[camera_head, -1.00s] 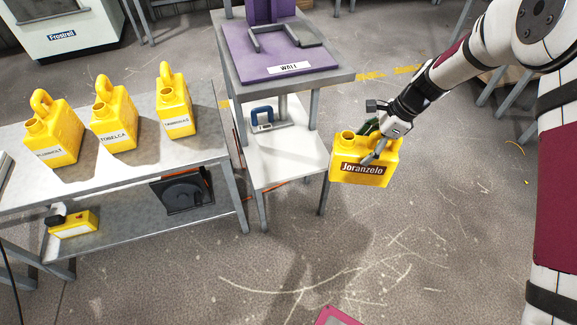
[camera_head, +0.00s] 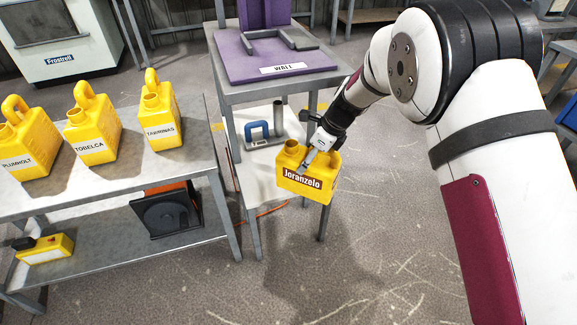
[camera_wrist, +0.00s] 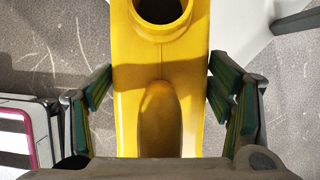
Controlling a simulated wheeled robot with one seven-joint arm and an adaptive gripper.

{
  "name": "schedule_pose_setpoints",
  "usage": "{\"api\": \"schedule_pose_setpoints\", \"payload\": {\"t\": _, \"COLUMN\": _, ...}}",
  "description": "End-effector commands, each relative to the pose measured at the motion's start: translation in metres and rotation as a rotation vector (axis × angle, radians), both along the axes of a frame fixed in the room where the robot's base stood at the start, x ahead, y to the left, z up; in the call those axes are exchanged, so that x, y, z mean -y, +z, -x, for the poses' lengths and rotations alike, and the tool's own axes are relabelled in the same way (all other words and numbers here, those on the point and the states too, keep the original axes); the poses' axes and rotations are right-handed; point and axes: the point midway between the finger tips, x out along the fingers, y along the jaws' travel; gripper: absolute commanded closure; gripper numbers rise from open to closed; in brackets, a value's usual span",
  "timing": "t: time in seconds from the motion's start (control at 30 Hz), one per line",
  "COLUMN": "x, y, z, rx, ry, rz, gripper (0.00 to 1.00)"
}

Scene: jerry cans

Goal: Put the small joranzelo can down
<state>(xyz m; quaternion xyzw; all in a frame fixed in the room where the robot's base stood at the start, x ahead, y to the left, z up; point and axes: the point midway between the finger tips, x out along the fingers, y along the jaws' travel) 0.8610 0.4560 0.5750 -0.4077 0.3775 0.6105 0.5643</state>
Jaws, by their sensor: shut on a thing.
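The small yellow Joranzelo can (camera_head: 308,182) hangs upright in the air in front of the small table's lower shelf, its dark label facing the head camera. My gripper (camera_head: 318,158) is shut on it from above, at its handle. In the wrist view the can (camera_wrist: 160,85) fills the middle, with its open spout at the top and its handle below. The green-padded fingers of my gripper (camera_wrist: 165,95) stand on either side of it. The can's underside is over the shelf's right front edge or just outside it; I cannot tell which.
The white lower shelf (camera_head: 262,180) holds a blue-handled tool (camera_head: 258,132). A purple stand (camera_head: 275,55) labelled WALL is above. Floor at front is clear.

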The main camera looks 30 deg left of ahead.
Motion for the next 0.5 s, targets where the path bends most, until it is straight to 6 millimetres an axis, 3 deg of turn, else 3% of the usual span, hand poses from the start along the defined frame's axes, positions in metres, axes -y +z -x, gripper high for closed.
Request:
{"api": "schedule_pose_setpoints", "payload": {"t": 0.13, "x": -0.024, "y": -0.014, "z": 0.002, "rx": 0.002, "ry": 0.001, "rz": 0.000, "gripper": 0.72}}
{"api": "schedule_pose_setpoints", "payload": {"t": 0.5, "x": -0.052, "y": -0.029, "z": 0.005, "rx": 0.001, "ry": 0.003, "rz": 0.000, "gripper": 0.72}}
